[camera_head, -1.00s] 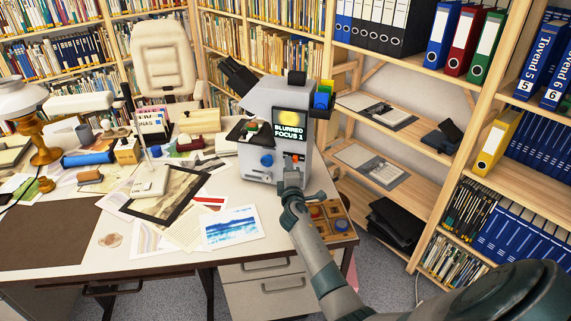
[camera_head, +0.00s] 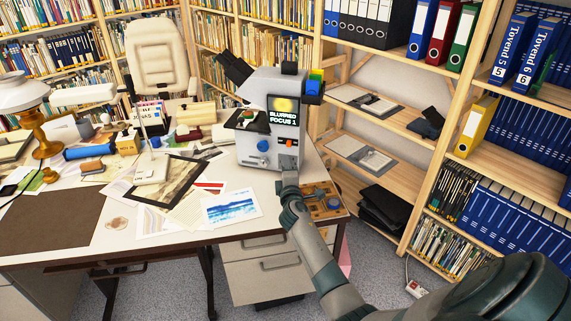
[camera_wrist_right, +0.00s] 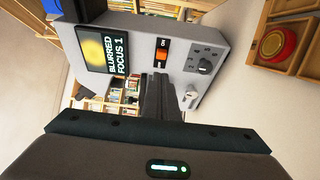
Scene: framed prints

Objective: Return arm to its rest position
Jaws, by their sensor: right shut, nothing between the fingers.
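My right arm (camera_head: 318,262) reaches in from the lower right of the head view. My right gripper (camera_head: 289,178) is in front of the grey microscope-like machine (camera_head: 258,143) on the desk's right end. In the right wrist view the shut, empty gripper (camera_wrist_right: 158,85) points at the machine's front (camera_wrist_right: 190,55). That face has an orange switch, a dark dial and a screen (camera_head: 284,117) reading "BLURRED FOCUS 1". I cannot tell any exact gap between fingers and machine. My left gripper is not in view.
A wooden tray (camera_head: 333,212) with compartments sits right of my forearm on the desk. Prints and papers (camera_head: 230,207) cover the desk's middle. Bookshelves (camera_head: 470,100) stand at the right and back. Open floor (camera_head: 376,270) shows between the desk and the right shelves.

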